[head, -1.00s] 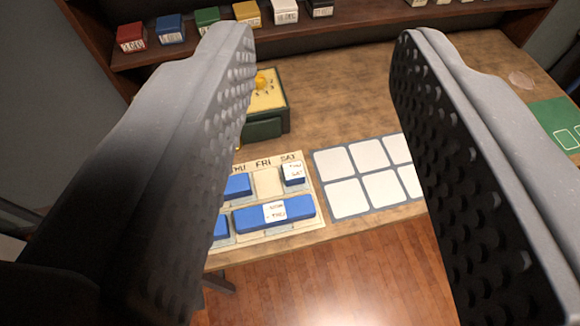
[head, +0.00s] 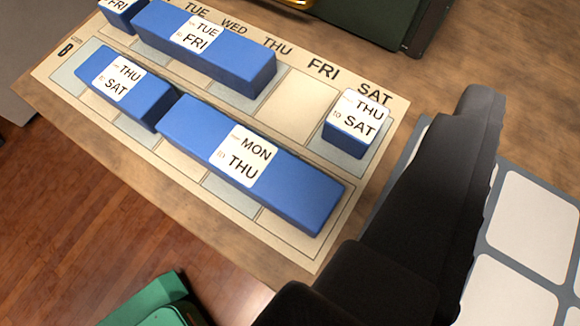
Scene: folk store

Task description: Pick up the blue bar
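Several blue bars with white day labels lie on a cream weekday board (head: 300,105). A long bar labelled MON to THU (head: 305,195) lies along the board's near edge. A shorter THU to SAT bar (head: 150,100) is at its left end. A long TUE to FRI bar (head: 240,70) lies in the row behind, with a partly cut-off FRI bar (head: 122,12) at its left. A small THU to SAT block (head: 345,140) stands under SAT. A dark finger of my gripper (head: 430,195) shows right of the board. The other finger is not clearly visible, so its opening is unclear.
A grey-framed panel of white squares (head: 525,215) lies right of my finger. A dark green box (head: 375,20) stands behind the board. Bare wooden tabletop (head: 490,55) shows at the back right. The wooden floor (head: 90,215) lies beyond the table's front edge.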

